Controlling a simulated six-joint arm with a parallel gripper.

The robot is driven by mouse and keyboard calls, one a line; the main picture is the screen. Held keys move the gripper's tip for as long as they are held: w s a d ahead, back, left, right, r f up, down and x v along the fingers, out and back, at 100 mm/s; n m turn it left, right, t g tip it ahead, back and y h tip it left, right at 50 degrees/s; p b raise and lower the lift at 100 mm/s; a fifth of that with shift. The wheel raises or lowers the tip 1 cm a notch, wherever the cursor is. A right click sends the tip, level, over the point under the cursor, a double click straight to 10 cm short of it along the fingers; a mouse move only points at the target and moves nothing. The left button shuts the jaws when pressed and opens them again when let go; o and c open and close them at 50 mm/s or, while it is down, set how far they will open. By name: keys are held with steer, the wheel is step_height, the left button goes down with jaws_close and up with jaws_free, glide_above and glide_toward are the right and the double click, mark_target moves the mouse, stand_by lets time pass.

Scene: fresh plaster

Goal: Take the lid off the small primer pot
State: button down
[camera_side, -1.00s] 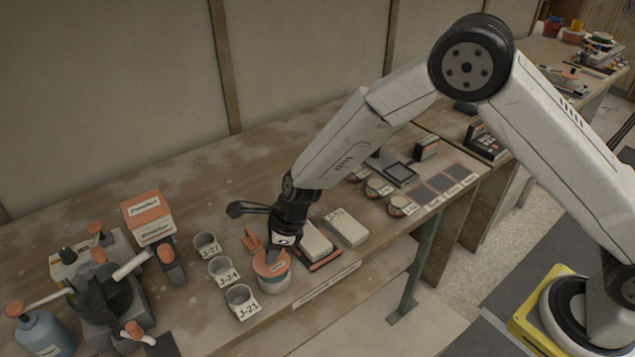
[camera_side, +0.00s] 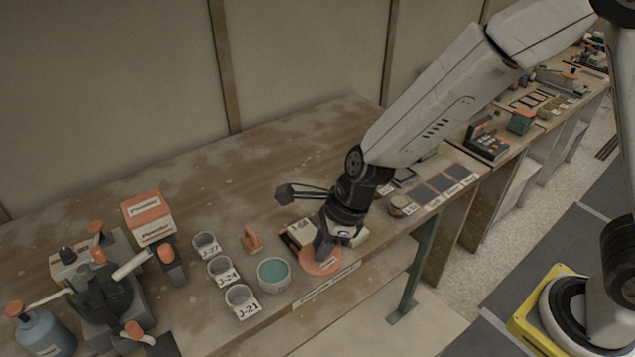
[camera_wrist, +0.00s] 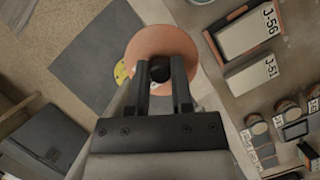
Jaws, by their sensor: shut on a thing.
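The small primer pot (camera_side: 273,288) stands uncovered near the front edge of the bench, with teal liquid showing inside. Its round orange lid (camera_side: 311,262) is off, to the right of the pot and apart from it. My gripper (camera_side: 324,247) is above the lid and shut on it. In the wrist view the lid (camera_wrist: 150,42) hangs below the gripper (camera_wrist: 161,72), with a dark knob between the fingers. The floor shows past the lid there, so it is held up near the bench's front edge. The pot is not in the wrist view.
Cups J-21 (camera_side: 242,303), J-24 (camera_side: 223,273) and J-27 (camera_side: 206,246) stand left of the pot. A small orange object (camera_side: 252,240) lies behind it. Blocks J-56 (camera_wrist: 245,32) and J-51 (camera_wrist: 252,82) lie beside my gripper. The bench behind is clear.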

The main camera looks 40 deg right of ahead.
steer(key=shift+s+d+r, duration=0.25)
steer(key=shift+s, duration=0.3)
steer(key=shift+s+d+r, duration=0.25)
steer(key=shift+s, duration=0.3)
steer(key=shift+w+d+f, duration=0.1)
steer(key=shift+w+d, duration=0.1)
steer(key=shift+w, duration=0.3)
steer(key=w+d+f+m+t+h, duration=0.1)
steer(key=w+d+f+m, duration=0.15)
steer(key=w+d, duration=0.5)
steer(key=w+d+f+m+h, duration=0.1)
steer(key=w+d+m, duration=0.2)
steer(key=w+d, duration=0.4)
steer(key=w+f, duration=0.3)
steer(key=w, duration=0.1)
steer(key=w+a+f, duration=0.1)
steer(key=w+f, duration=0.1)
steer(key=w, duration=0.3)
steer(key=w+a+f, duration=0.1)
steer(key=w+f, duration=0.2)
steer(key=w, duration=0.1)
steer(key=shift+w+f, duration=0.75)
steer(key=shift+f, duration=0.05)
